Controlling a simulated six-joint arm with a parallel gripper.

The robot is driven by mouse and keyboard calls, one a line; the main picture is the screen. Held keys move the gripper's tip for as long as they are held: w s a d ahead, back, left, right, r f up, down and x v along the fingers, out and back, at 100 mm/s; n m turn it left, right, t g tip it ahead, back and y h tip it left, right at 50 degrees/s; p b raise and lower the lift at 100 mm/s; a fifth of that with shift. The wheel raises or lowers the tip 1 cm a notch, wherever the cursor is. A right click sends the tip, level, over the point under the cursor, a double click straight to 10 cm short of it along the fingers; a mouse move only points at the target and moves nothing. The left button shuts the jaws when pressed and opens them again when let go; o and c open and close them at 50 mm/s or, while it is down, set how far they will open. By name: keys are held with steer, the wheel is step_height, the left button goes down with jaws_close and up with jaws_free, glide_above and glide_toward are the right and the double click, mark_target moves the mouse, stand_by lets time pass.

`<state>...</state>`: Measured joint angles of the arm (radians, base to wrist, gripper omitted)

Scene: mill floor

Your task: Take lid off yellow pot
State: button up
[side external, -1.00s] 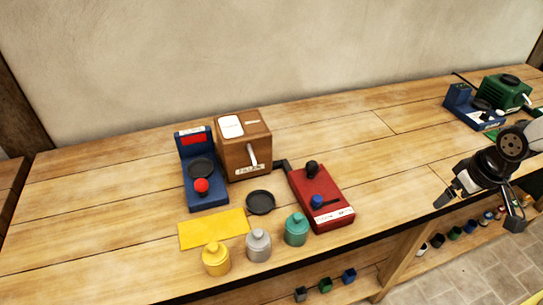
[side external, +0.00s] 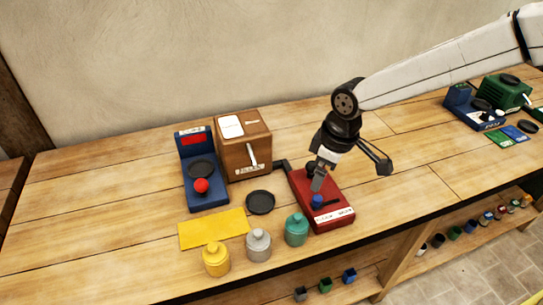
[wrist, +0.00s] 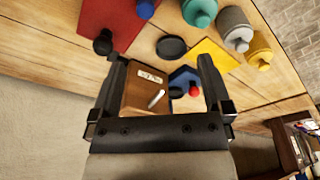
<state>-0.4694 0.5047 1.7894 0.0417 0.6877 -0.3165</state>
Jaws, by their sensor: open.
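The yellow pot (side external: 216,260) stands upright near the front edge of the bench, with its knobbed yellow lid (side external: 215,246) on it. It also shows at the upper right of the wrist view (wrist: 260,52). My gripper (side external: 318,184) hangs over the red device (side external: 325,203), to the right of and behind the yellow pot. In the wrist view its two fingers (wrist: 162,62) are spread with nothing held between them. A grey pot (side external: 258,245) and a teal pot (side external: 296,230), both lidded, stand in a row to the right of the yellow pot.
A yellow mat (side external: 213,229) lies behind the yellow pot. A black dish (side external: 260,202) sits behind the grey pot. A blue scale-like device (side external: 203,180) and a brown box with a handle (side external: 243,143) stand further back. The bench left of the mat is clear.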

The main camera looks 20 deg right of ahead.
steer(key=a+f+n, duration=0.2)
steer(key=a+n, duration=0.2)
steer(key=a, duration=0.9)
steer(key=n+g, duration=0.1)
steer(key=n, duration=0.2)
glide_above(214, 246)
steer(key=d, duration=0.1)
steer(key=shift+s+f, duration=0.15)
steer(key=shift+f, duration=0.3)
steer(key=shift+a+f, duration=0.15)
steer(key=shift+f, duration=1.15)
steer(key=shift+f, duration=0.1)
steer(key=shift+a+f, duration=0.2)
steer(key=shift+f, duration=1.05)
steer(key=shift+a+f, duration=0.2)
steer(key=shift+f, duration=1)
steer(key=c, duration=1.2)
steer(key=shift+r, duration=0.15)
